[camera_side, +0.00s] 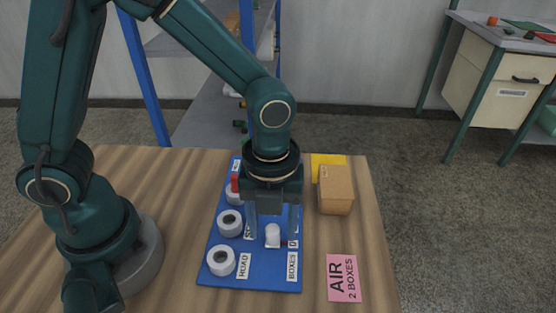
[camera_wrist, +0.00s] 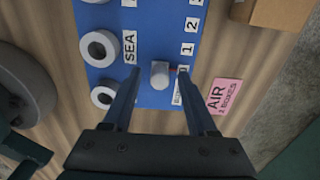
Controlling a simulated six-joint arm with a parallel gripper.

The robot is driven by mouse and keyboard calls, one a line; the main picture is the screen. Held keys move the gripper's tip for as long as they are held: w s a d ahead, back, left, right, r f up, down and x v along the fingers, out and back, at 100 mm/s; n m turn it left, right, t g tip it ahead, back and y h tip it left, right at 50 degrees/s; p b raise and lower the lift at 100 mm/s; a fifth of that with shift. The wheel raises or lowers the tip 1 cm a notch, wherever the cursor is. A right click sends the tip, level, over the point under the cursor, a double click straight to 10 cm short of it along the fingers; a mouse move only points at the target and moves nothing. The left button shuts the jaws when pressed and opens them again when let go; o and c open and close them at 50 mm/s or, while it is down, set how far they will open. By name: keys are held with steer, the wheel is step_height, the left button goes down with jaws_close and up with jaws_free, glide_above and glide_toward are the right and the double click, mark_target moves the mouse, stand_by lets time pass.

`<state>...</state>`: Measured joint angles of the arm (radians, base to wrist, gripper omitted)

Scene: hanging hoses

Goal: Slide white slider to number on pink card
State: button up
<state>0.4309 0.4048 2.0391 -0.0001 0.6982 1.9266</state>
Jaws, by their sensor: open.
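The white slider (camera_side: 272,236) stands on the blue board (camera_side: 224,280) near its BOXES end. It also shows in the wrist view (camera_wrist: 160,74), with a small red mark pointing right. Number labels 1 (camera_wrist: 187,50) and 2 (camera_wrist: 191,24) run up the board beside it; the label level with the slider is mostly hidden by a finger. The pink card (camera_side: 344,279) reads "AIR 2 BOXES" and lies right of the board. My gripper (camera_wrist: 159,72) is open, pointing down, with one finger on each side of the slider and visible gaps between.
White round knobs (camera_side: 221,260) with dark centres line the board's left side, beside labels such as ROAD (camera_side: 243,266) and SEA (camera_wrist: 129,47). A brown box (camera_side: 336,190) and a yellow card (camera_side: 328,160) are at the back right. The table's right edge is close to the pink card.

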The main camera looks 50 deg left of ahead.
steer(key=shift+f, duration=0.35)
jaws_close()
stand_by(1.2)
